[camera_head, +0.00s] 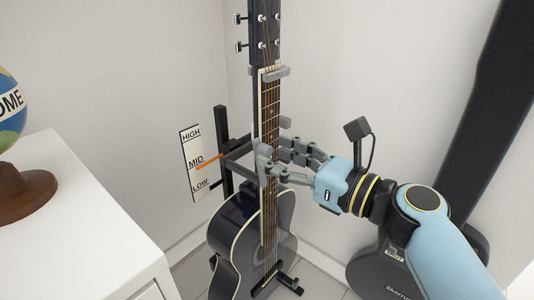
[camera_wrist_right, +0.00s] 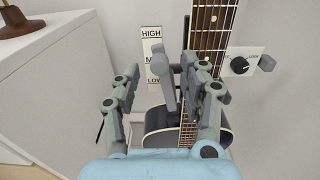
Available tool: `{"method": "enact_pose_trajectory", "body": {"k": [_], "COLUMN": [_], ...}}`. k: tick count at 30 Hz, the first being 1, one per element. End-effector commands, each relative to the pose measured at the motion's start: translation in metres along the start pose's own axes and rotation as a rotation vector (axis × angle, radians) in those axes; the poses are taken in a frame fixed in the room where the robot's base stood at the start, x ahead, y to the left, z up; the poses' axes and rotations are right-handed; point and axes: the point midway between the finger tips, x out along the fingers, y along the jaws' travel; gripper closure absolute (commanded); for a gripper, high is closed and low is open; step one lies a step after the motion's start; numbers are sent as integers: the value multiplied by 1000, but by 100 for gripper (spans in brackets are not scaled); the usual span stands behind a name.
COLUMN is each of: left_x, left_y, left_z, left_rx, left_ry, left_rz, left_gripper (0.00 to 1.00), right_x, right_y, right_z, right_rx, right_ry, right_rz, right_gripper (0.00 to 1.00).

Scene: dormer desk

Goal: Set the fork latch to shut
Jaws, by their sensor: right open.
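A dark guitar (camera_head: 245,235) stands upright on a black stand (camera_head: 222,130). A grey fork arm (camera_head: 240,152) reaches from the stand to its neck, and a grey bar (camera_head: 274,73) crosses the neck higher up. My right gripper (camera_head: 275,160) is open at the neck, its fingers partly overlapping the grey fork parts. In the right wrist view a grey lever-like piece (camera_wrist_right: 163,65) shows between the open fingers; I cannot tell whether they touch it. A black knob (camera_wrist_right: 240,65) on a white plate shows right of the neck. The latch's setting is not clear. My left gripper is out of view.
A white scale (camera_head: 190,150) marked HIGH, MID and LOW has an orange pointer at MID. A white cabinet (camera_head: 75,225) with a globe (camera_head: 12,110) stands at left. A black guitar case (camera_head: 480,130) leans at right.

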Motion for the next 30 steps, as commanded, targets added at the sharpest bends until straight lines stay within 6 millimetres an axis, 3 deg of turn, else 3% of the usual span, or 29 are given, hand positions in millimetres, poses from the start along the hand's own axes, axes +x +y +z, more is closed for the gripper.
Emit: {"method": "enact_pose_trajectory", "body": {"k": [6, 17, 26, 30], "left_x": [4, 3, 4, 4], "left_y": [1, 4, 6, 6], "left_z": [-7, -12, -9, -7], "left_rx": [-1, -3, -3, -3], "left_ry": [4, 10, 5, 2], "left_rz": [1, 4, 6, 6], "left_gripper": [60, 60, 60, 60], "right_x": [28, 32, 32, 32], "right_y": [0, 0, 0, 1], "right_z": [-1, -1, -1, -1], "right_rx": [0, -1, -1, 0], "right_ry": [0, 3, 2, 2], "right_rz": [0, 0, 0, 1], "right_gripper": [56, 58, 97, 100]}}
